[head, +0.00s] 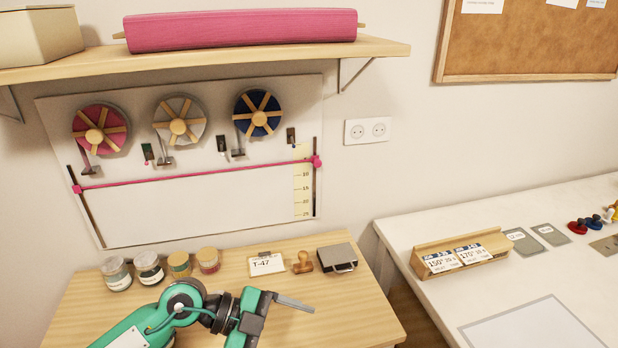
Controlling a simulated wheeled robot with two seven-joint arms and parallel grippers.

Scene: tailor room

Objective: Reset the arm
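My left arm comes in from the lower left, green with dark joints. My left gripper (293,303) is over the front part of the wooden table (345,318), pointing right. Its grey fingers show as one thin shape from the side, so I cannot tell whether they are apart. Nothing shows between or below the fingertips. My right gripper is not in view.
Several jars (149,268), a T-47 card (267,264), a wooden stamp (302,262) and a grey box (337,258) stand along the table's back. A spool board (200,215) hangs above. A white table (430,290) with a card holder (458,257) is right.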

